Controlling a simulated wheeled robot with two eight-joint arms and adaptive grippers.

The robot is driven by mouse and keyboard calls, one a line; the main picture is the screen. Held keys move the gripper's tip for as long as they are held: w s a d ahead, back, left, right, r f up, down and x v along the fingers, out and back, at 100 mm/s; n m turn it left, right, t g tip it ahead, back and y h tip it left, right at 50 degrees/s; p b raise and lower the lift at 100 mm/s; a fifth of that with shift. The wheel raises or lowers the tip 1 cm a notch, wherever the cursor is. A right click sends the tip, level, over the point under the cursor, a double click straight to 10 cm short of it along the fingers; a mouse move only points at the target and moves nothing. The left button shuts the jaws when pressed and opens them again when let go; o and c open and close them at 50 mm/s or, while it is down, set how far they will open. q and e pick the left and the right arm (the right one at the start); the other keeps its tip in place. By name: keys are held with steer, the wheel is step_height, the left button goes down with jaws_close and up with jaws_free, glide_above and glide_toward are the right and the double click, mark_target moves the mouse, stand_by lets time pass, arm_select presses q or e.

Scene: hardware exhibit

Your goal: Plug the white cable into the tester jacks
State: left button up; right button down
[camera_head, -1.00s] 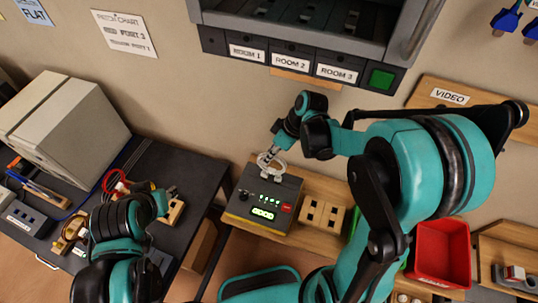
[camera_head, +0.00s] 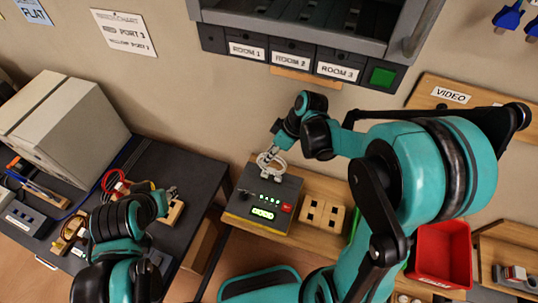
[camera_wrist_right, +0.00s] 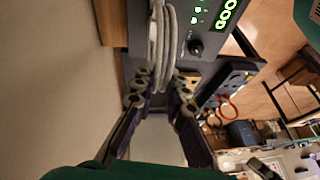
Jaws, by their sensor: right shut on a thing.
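The tester (camera_head: 262,212) is a dark grey box with a lit green display, small green lights and a red button. It stands on the wooden bench; its display (camera_wrist_right: 226,14) reads "GOOD" in the wrist view. The coiled white cable (camera_head: 270,161) is at the tester's back edge, and its loops (camera_wrist_right: 162,38) hang over the tester's edge in the wrist view. My right gripper (camera_head: 272,152) is shut on the white cable. The fingers and coil hide the plugs and jacks. My left gripper (camera_head: 172,192) is over the dark table, its jaws too small to judge.
A wooden block with holes (camera_head: 322,215) stands right of the tester. A red bin (camera_head: 442,252) is further right. A rack with ROOM labels (camera_head: 290,60) overhangs behind. The dark table (camera_head: 190,160) at left holds a beige box (camera_head: 65,125) and a red cable (camera_head: 115,181).

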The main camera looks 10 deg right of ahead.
steer(key=shift+f+b, duration=0.5)
steer(key=shift+b, duration=0.05)
stand_by(0.8)
stand_by(0.3)
steer(key=c, duration=0.8)
jaws_free()
steer(key=shift+c, duration=0.2)
steer(key=p+v, duration=0.5)
steer(key=v, duration=0.2)
steer(key=shift+r, duration=0.35)
steer(key=shift+d, duration=0.1)
